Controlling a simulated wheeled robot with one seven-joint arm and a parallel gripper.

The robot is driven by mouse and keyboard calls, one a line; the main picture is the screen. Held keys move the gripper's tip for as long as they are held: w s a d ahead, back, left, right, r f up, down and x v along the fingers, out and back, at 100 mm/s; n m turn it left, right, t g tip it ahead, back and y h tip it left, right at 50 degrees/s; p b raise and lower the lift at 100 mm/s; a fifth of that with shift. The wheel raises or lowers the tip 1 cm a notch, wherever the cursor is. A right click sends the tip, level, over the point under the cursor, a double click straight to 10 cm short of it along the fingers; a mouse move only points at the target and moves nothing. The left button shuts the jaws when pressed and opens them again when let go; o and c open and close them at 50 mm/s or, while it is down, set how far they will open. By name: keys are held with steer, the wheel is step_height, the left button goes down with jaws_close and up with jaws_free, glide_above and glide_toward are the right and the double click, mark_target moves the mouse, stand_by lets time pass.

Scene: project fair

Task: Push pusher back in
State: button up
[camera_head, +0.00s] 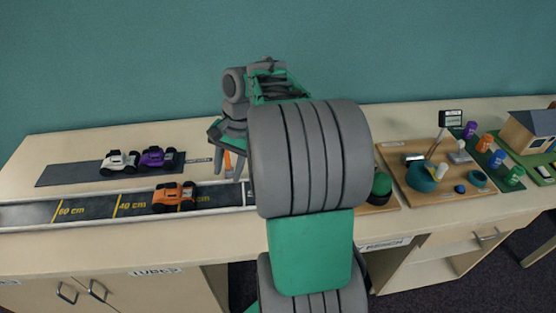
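My gripper (229,166) points down over the track (98,209), to the right of the orange toy car (174,196). Its two fingers look spread apart. A narrow orange upright piece (228,160) shows between or just behind them; I cannot tell whether it is the pusher or whether the fingers touch it. The orange car stands on the dark track, which has yellow centimetre marks. My arm hides the right end of the track, and no other part there can be made out as the pusher.
A white car (120,161) and a purple car (157,158) stand on a grey mat (62,174) behind the track. To the right are a wooden board (437,199) with small parts, several coloured cups on a green strip, and a model house (529,132).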

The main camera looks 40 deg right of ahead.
steer(key=s+d+f+m+y+p, duration=0.1)
steer(key=s+d+m, duration=0.25)
steer(key=d, duration=0.55)
steer(key=s+d+f+m+y+p, duration=0.1)
steer(key=s+d+m, duration=0.1)
steer(key=d+m, duration=0.5)
steer(key=f+b, duration=0.1)
steer(key=f, duration=0.1)
steer(key=f+n+b, duration=0.1)
steer(key=f, duration=0.1)
steer(key=f+n+b, duration=0.1)
steer(key=f, duration=0.1)
steer(key=shift+w+a+f, duration=0.15)
steer(key=shift+w+a, duration=0.15)
steer(key=shift+w, duration=0.1)
steer(key=shift+a+f, duration=0.2)
steer(key=shift+f, duration=0.1)
jaws_close()
steer(key=shift+r, duration=0.1)
